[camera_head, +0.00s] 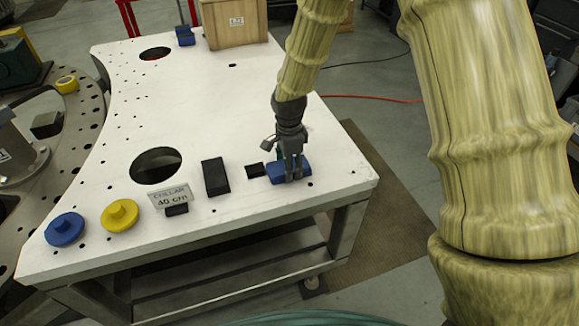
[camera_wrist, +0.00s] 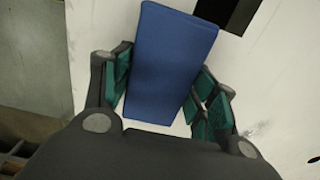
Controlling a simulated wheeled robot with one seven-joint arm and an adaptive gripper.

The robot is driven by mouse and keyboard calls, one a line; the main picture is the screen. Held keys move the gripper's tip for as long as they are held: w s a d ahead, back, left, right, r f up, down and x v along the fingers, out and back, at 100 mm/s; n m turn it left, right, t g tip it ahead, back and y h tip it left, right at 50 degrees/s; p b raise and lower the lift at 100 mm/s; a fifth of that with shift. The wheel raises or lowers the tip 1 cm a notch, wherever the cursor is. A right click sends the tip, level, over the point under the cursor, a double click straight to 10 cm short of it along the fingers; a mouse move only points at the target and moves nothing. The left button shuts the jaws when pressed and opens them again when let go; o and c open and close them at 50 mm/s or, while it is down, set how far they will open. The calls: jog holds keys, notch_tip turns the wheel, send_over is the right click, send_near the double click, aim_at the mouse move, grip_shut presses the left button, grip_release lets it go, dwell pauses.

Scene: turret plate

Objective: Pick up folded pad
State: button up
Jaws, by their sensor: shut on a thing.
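The folded pad (camera_head: 276,178) is a blue, flat, oblong block near the front right corner of the white table. In the wrist view the blue pad (camera_wrist: 170,62) lies lengthwise between my gripper's green-padded fingers. My gripper (camera_head: 292,172) points down over the pad in the head view. My gripper (camera_wrist: 165,98) is shut on the pad, with a finger on each side of it. I cannot tell whether the pad is clear of the table top.
On the white table (camera_head: 240,110), a small black piece (camera_head: 255,170), a black block (camera_head: 215,177), a "COLLAR 40 cm" sign (camera_head: 170,197), a yellow knobbed disc (camera_head: 119,215) and a blue one (camera_head: 65,230) stand left of the pad. A wooden box (camera_head: 235,22) is behind.

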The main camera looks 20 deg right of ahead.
jog(key=shift+r, duration=0.15)
jog(key=shift+r+b, duration=0.55)
jog(key=shift+r, duration=0.05)
jog(key=shift+r+b, duration=0.45)
jog(key=shift+r, duration=0.45)
jog(key=s+d+r+b, duration=0.1)
jog(key=s+b, duration=0.3)
jog(key=s, duration=1.2)
jog(key=shift+r+b, duration=0.3)
jog(key=shift+d, duration=0.1)
